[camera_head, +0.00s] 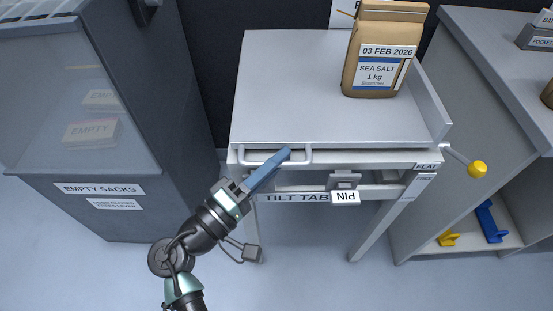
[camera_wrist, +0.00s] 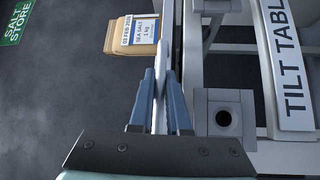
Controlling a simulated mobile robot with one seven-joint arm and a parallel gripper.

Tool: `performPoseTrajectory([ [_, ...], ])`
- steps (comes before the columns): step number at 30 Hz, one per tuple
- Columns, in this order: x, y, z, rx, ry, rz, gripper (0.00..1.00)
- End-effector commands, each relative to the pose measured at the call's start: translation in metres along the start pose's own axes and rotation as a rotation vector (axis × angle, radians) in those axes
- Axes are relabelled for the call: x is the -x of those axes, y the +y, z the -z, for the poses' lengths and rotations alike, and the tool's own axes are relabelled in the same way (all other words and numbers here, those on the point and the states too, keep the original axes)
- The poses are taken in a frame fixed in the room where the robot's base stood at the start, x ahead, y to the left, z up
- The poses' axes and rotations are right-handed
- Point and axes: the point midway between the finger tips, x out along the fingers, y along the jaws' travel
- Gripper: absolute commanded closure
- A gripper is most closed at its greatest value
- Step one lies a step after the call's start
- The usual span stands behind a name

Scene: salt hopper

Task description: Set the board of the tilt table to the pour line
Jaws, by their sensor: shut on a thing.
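The tilt table has a pale grey board (camera_head: 300,85) with a rail handle (camera_head: 240,161) along its front left edge. The board lies about level, with a narrow dark gap above the front frame. My gripper (camera_head: 287,154) is at the right end of the handle, its blue fingers shut on the bar. In the wrist view the gripper (camera_wrist: 160,92) has a thin pale bar between its fingers. A label reading FLAT (camera_head: 426,166) is at the frame's right corner. A block labelled PIN (camera_head: 345,197) hangs under the front; a block with a dark hole (camera_wrist: 222,117) shows in the wrist view.
A brown sea salt bag (camera_head: 374,85) stands upright at the board's back right. A yellow-knobbed lever (camera_head: 477,169) sticks out at right. An empty-sacks cabinet (camera_head: 90,160) stands left and a shelf unit (camera_head: 500,110) right. The floor in front is clear.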

Motion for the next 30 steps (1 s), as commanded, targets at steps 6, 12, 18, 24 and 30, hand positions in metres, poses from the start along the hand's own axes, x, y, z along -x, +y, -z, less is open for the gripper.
performPoseTrajectory([
  [6,0.001,0.0,0.0,0.0,0.001,0.001,1.0],
  [12,0.001,0.0,0.0,0.0,0.002,0.001,1.0],
  [18,0.0,0.003,0.001,-0.004,0.001,0.005,1.0],
  [24,-0.005,0.031,0.003,-0.052,-0.012,0.045,1.0],
  [30,-0.012,0.059,0.004,-0.115,-0.029,0.104,1.0],
])
